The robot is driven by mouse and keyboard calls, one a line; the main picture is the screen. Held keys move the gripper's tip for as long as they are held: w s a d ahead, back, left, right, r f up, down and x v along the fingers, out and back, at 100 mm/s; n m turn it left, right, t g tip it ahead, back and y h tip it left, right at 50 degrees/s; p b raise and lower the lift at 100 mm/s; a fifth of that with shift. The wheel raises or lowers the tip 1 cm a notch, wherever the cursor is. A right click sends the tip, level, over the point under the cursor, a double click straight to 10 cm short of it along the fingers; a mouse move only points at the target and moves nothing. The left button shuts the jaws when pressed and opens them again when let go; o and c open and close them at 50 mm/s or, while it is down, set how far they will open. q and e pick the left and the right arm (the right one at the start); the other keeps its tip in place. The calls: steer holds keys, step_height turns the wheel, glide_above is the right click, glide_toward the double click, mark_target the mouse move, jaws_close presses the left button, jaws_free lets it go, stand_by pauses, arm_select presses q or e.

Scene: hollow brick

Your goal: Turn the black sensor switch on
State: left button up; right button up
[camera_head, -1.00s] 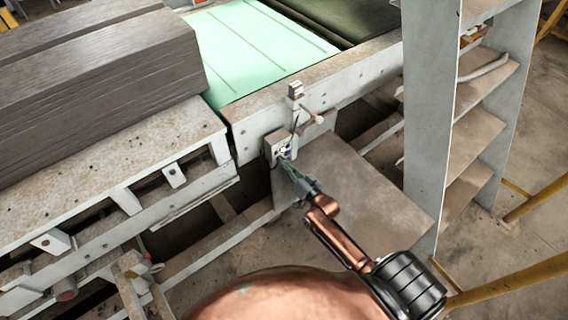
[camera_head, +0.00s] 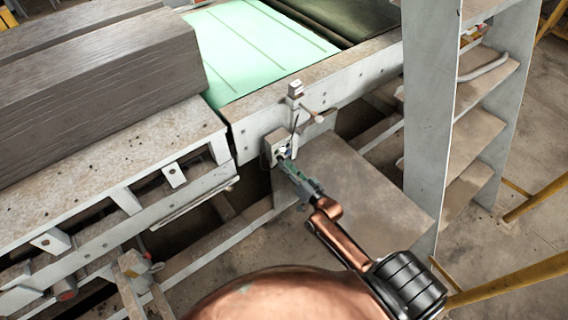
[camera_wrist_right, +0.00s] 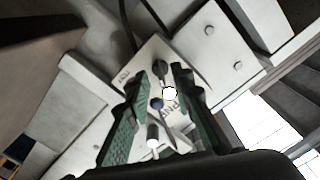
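A small grey switch box (camera_head: 274,146) is fixed to the side of the metal frame. In the right wrist view its pale panel (camera_wrist_right: 143,75) carries a black switch (camera_wrist_right: 160,68), a white round knob (camera_wrist_right: 169,93), a dark bluish knob (camera_wrist_right: 156,103) and a white-tipped lever (camera_wrist_right: 152,137). The panel lettering is too small to read surely. My right gripper (camera_head: 287,163) points at the box from the lower right. In the wrist view its green fingers (camera_wrist_right: 157,88) stand apart on both sides of the controls; contact cannot be told. My left gripper is not in view.
A bracket with a small sensor (camera_head: 296,90) stands above the box on the frame rail (camera_head: 340,90). Large grey blocks (camera_head: 100,90) lie on the left. A grey ladder-like stand (camera_head: 430,130) rises on the right. A flat plate (camera_head: 360,190) lies below the gripper.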

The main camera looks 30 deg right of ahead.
steer(key=s, duration=1)
steer(key=shift+d, duration=0.4)
